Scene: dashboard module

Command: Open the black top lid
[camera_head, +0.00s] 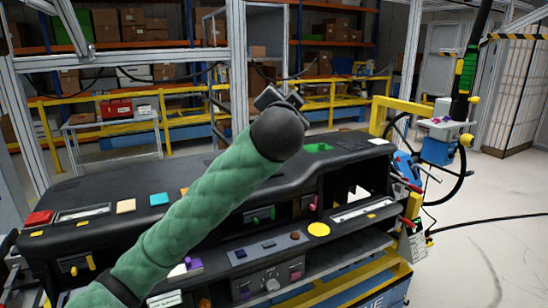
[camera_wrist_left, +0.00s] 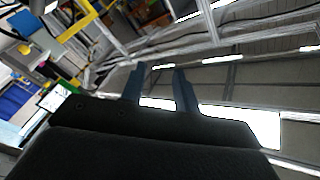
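The black dashboard module (camera_head: 150,180) lies across the middle of the head view. Its top carries coloured squares and a green-lined recess (camera_head: 318,148). I cannot tell for sure which part of it is the black top lid; part of the top is hidden behind my left arm. My left arm, in a green sleeve, reaches up across the dashboard. My left gripper (camera_head: 276,98) shows small above the dashboard's far edge, apart from it as far as I can see. In the left wrist view its two fingers (camera_wrist_left: 160,82) stand apart with nothing between them. My right gripper is in neither view.
A blue and yellow stand (camera_head: 395,290) bears the dashboard. A steering wheel (camera_head: 455,170) and tools stand at its right end. Yellow rails (camera_head: 335,90) and box shelves (camera_head: 140,25) are behind. The floor (camera_head: 490,235) at right is mostly clear, with a black cable.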

